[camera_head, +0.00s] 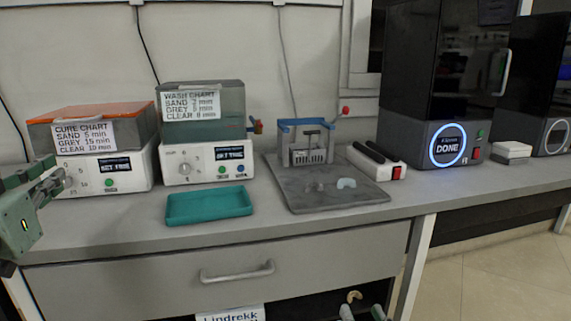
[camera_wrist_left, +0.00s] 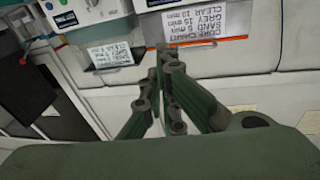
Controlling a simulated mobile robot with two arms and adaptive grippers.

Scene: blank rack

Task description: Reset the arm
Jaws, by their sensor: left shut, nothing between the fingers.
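My left gripper (camera_head: 52,181) is at the left edge in the head view, in front of the cure machine (camera_head: 95,165) with the orange-lidded box on top. Its green fingers are closed together with nothing between them. In the left wrist view the gripper's fingers (camera_wrist_left: 161,55) meet at the tips, and the cure chart label (camera_wrist_left: 197,30) shows beyond them. My right gripper is in neither view.
The wash machine (camera_head: 207,160) stands beside the cure machine. A teal tray (camera_head: 208,206) lies in front of it. A grey mat (camera_head: 335,200) carries a blue-topped rack (camera_head: 305,142) and small pieces. A black printer (camera_head: 445,140) reading DONE stands right. The counter's front edge is clear.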

